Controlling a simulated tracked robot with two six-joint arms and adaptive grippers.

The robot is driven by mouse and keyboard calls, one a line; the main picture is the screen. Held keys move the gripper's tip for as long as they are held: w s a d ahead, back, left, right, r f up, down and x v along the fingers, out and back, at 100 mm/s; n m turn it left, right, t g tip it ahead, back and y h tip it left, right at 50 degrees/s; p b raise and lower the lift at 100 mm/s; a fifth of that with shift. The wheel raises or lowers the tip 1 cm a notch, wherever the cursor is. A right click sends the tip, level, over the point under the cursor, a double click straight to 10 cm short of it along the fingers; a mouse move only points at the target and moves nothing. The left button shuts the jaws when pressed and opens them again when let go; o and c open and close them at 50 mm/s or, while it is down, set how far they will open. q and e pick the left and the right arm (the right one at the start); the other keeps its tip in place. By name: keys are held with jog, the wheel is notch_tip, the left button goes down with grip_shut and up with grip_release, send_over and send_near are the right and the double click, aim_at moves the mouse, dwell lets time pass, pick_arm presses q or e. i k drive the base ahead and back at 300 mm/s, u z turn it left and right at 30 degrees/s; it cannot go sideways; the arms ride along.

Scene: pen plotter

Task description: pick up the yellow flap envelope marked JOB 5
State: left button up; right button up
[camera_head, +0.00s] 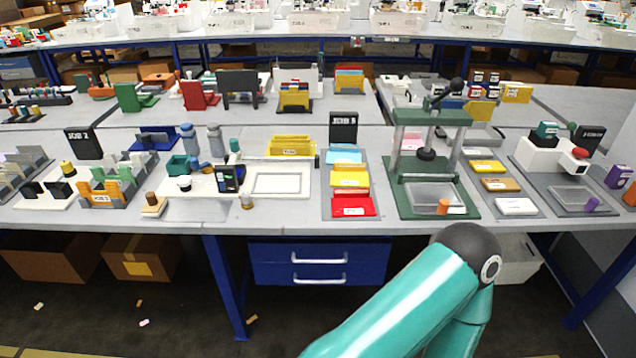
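A yellow envelope (350,180) with a small white label lies on a grey tray (329,205) in the middle of the table. A light blue envelope (345,155) lies behind it and a red envelope (351,205) lies in front of it. A black sign (343,126) with white JOB lettering stands behind them; its number is too small to read surely. The envelope's label is also too small to read. A teal arm link of mine with a dark joint shows at the bottom right. Neither of my grippers is in view.
A green press (427,196) stands close to the right of the envelope tray. A plotter with a white frame (280,182) and a yellow block (291,146) is to the left. More envelopes (497,184) lie right of the press. The table's front edge runs just before the tray.

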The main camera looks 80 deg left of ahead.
aim_at(344, 174)
jog(key=u, duration=0.05)
jog(key=k, duration=0.5)
jog(key=z, duration=1.1)
jog(key=i, duration=0.1)
jog(key=u, duration=2.55)
jog(key=i, duration=0.9)
jog(key=u, duration=0.05)
